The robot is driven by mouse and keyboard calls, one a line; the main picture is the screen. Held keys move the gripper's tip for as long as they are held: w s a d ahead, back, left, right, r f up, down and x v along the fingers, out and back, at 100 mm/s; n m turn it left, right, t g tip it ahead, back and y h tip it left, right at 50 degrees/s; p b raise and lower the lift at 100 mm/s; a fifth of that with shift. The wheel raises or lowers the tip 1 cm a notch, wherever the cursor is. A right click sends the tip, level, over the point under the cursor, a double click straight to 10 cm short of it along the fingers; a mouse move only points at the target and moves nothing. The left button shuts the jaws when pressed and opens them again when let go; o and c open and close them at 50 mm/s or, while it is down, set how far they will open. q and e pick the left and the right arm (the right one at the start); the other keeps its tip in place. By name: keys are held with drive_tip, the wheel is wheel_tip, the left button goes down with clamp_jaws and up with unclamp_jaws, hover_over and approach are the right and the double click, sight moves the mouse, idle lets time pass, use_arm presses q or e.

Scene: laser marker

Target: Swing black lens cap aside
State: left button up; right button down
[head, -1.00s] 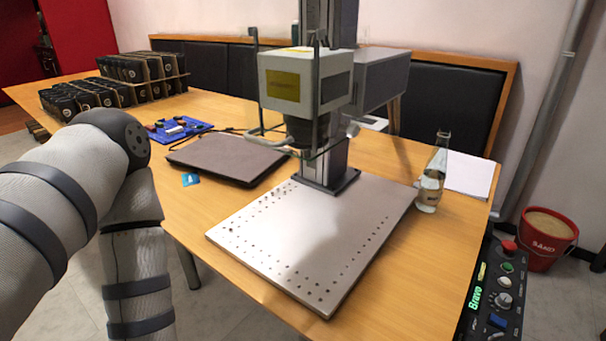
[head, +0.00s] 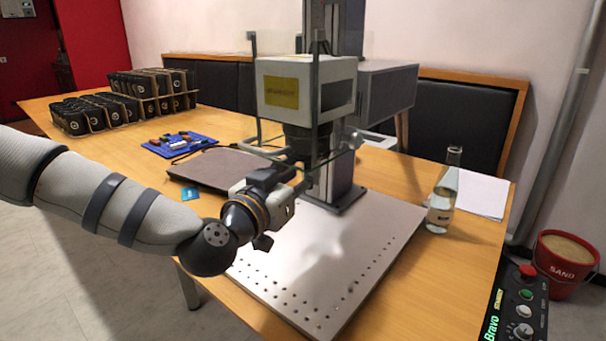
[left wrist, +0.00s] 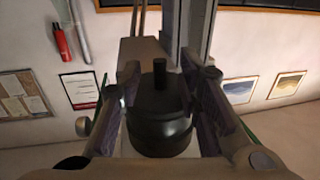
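The laser marker's boxy head (head: 300,92) hangs over the metal work plate (head: 300,300). A dark lens part (head: 300,138) shows under it in the head view; the cap itself is hard to make out there. In the left wrist view the black lens cap (left wrist: 160,128), round with a small upright tab, sits between the fingers of my left gripper (left wrist: 165,95). The fingers are spread, one on each side of it; I cannot tell whether either touches. In the head view my left gripper (head: 298,170) is just below the marker head. My right gripper is not in view.
A laptop (head: 208,168) lies left of the plate, behind my left arm. A glass bottle (head: 442,195) stands at the plate's right edge. A control box (head: 515,310) is at the lower right. Black boxed goods (head: 120,100) stand at the back left.

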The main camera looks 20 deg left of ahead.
use_arm(q)
drive_tip(key=shift+w+d, duration=0.1)
drive_tip(key=shift+w, duration=0.45)
clamp_jaws()
drive_tip(key=m+h, duration=0.1)
drive_tip(key=w+m+g+h, duration=0.1)
drive_tip(key=h, duration=0.1)
drive_tip(key=a+m+h+b, duration=0.1)
drive_tip(key=shift+w+h, duration=0.35)
drive_tip(key=shift+h, duration=0.05)
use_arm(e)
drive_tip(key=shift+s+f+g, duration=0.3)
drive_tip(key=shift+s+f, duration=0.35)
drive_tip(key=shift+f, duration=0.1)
